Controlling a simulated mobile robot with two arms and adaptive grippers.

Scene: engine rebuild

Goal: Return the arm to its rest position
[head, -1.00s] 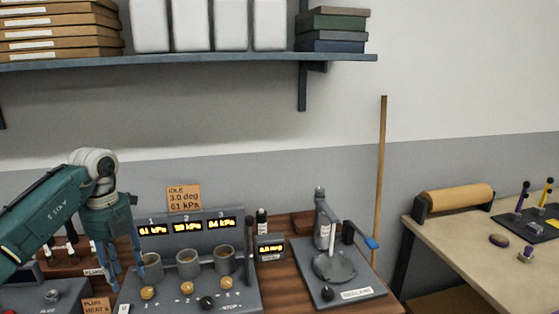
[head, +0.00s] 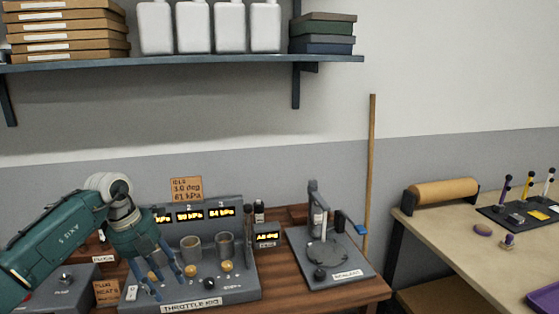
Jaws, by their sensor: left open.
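My left arm comes in from the left, and its gripper (head: 170,286) hangs over the left part of the throttle rig (head: 212,294). The fingers point down and are spread apart, with nothing seen between them. The gripper and wrist cover the rig's left cup and part of its first display. Two grey cups (head: 191,247) stand clear on the rig, with yellow and black knobs in front of them. I cannot tell whether the fingers touch the rig. My right gripper is not in view.
A sealant stand (head: 332,271) is on the wooden bench to the right. A wooden stick (head: 371,170) leans on the wall. A second table (head: 440,230) holds a brown roll (head: 444,191) and a dark tool board (head: 505,222). A shelf (head: 200,64) with boxes and white jugs runs above.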

